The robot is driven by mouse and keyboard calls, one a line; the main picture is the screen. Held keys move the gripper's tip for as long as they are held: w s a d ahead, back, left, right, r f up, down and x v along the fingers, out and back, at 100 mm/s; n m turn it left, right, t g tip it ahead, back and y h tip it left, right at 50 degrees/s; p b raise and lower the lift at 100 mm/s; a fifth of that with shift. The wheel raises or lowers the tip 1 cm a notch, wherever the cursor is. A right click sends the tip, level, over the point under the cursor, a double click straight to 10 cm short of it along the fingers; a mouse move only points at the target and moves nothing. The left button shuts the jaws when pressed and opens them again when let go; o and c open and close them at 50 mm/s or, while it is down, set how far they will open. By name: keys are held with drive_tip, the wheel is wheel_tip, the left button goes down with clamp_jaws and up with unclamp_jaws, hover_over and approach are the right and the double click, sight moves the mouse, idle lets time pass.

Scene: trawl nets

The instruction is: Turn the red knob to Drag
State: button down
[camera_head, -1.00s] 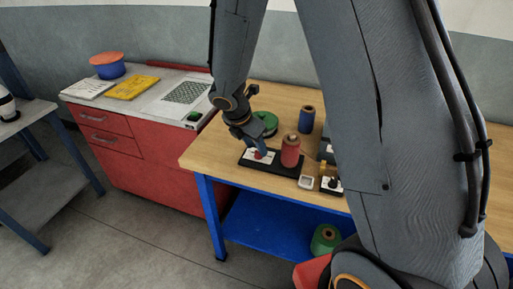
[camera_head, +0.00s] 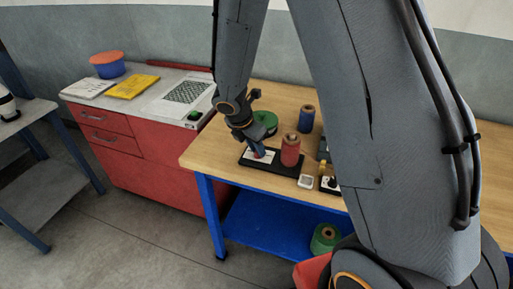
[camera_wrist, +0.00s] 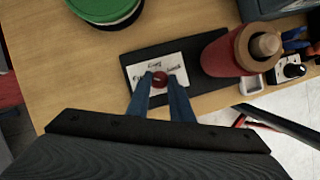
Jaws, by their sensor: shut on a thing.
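The red knob (camera_wrist: 158,79) sits on a white label card (camera_wrist: 176,90) with printed words, on a black base plate (camera_wrist: 128,62). In the wrist view my gripper (camera_wrist: 159,84) reaches down to the knob, with its blue fingers on either side of it, shut on it. The label words are too small to read, so I cannot tell which one the knob points to. In the head view my gripper (camera_head: 256,151) is over the card, and the fingers mostly hide the knob.
A red thread spool (camera_head: 290,150) stands on the base plate close to my gripper's right. A green spool (camera_head: 265,122) and a blue spool (camera_head: 306,119) stand behind. The wooden table's left front is clear.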

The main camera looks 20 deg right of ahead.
drive_tip(key=m, duration=0.2)
drive_tip(key=m+g, duration=0.1)
drive_tip(key=m+g+p, duration=0.1)
drive_tip(key=m, duration=0.1)
drive_tip(key=shift+w+a+m, duration=0.1)
drive_tip(key=shift+w+m, duration=0.2)
drive_tip(key=m+g, duration=0.1)
drive_tip(key=m, duration=0.1)
drive_tip(key=m+g, duration=0.1)
drive_tip(key=m, duration=0.2)
drive_tip(key=shift+w+m+b, duration=0.2)
drive_tip(key=shift+m+b, duration=0.1)
drive_tip(key=shift+b, duration=0.1)
drive_tip(key=shift+m+g, duration=0.3)
drive_tip(key=c, duration=1.6)
unclamp_jaws()
drive_tip(key=shift+b+v, duration=1.25)
drive_tip(key=shift+v, duration=2.6)
drive_tip(key=shift+s+r, duration=0.1)
